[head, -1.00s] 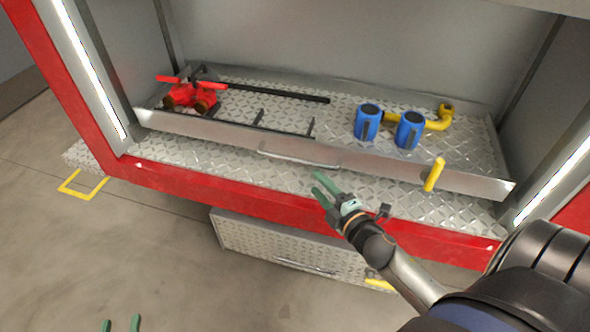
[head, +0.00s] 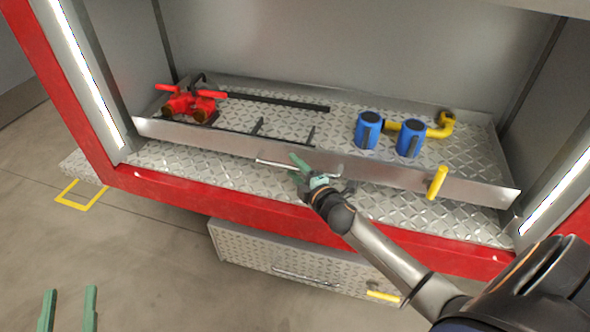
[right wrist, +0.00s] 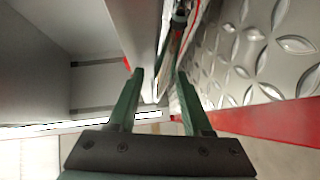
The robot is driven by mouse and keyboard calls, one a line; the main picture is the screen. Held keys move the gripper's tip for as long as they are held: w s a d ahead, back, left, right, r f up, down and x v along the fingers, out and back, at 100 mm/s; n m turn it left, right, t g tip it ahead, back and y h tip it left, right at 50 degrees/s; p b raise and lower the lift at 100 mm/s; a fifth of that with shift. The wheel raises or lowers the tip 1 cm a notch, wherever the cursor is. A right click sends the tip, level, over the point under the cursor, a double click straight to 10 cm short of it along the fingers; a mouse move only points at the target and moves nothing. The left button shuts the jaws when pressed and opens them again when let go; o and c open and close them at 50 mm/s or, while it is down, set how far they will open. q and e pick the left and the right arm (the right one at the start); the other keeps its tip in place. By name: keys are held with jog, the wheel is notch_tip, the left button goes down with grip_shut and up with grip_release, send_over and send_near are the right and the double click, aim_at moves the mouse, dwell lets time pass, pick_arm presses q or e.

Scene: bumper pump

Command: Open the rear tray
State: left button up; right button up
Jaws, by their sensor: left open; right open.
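The tray (head: 400,170) is a shallow metal tray with diamond-plate floor inside the red-framed compartment. Its front panel carries a thin bar handle (head: 273,162). My right gripper (head: 298,164) is at this handle, near its middle, with its green fingers open. In the right wrist view, the right gripper (right wrist: 158,76) has its two fingers on either side of a pale metal strip that runs between them; I cannot tell whether they touch it. The gripper hides part of the handle in the head view. My left gripper (head: 70,308) is open and empty over the floor at bottom left.
The tray holds a red valve piece (head: 190,104), a black bar (head: 275,102), blue fittings (head: 368,130) and a yellow pipe (head: 440,128). A yellow lever (head: 437,182) is at the front panel's right. A lower diamond-plate drawer (head: 240,250) sits below the red frame.

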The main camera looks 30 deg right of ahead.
grip_shut()
dwell(0.5)
dwell(1.0)
